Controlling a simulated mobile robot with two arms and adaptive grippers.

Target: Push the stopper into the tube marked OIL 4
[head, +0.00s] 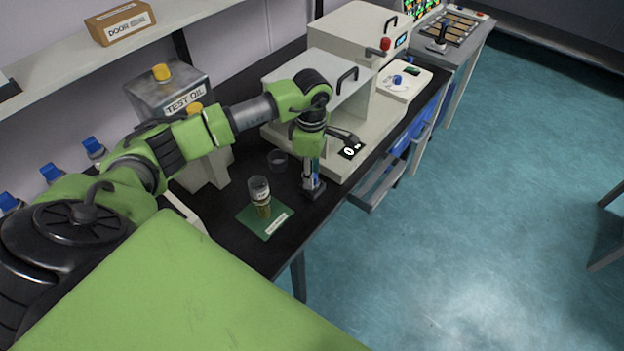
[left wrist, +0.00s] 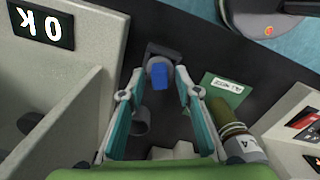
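A blue stopper (left wrist: 160,78) sits on top of a small upright tube in a dark square base (left wrist: 160,52). The dark base (head: 314,191) also shows in the head view, on the black bench beside the machine. My left gripper (head: 312,172) points down over it. In the left wrist view the gripper's teal fingers (left wrist: 157,85) stand apart, one on each side of the stopper, with small gaps. A clear container with olive oil (head: 262,204) stands on a green mat (head: 247,222). I cannot read an OIL 4 mark. My right gripper is out of view.
A pale machine (head: 325,123) stands just behind the gripper. A small dark open cup (head: 277,158) is nearby on the bench. A TEST OIL can (head: 190,115) stands at the back left. The bench's front edge runs close to the tube.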

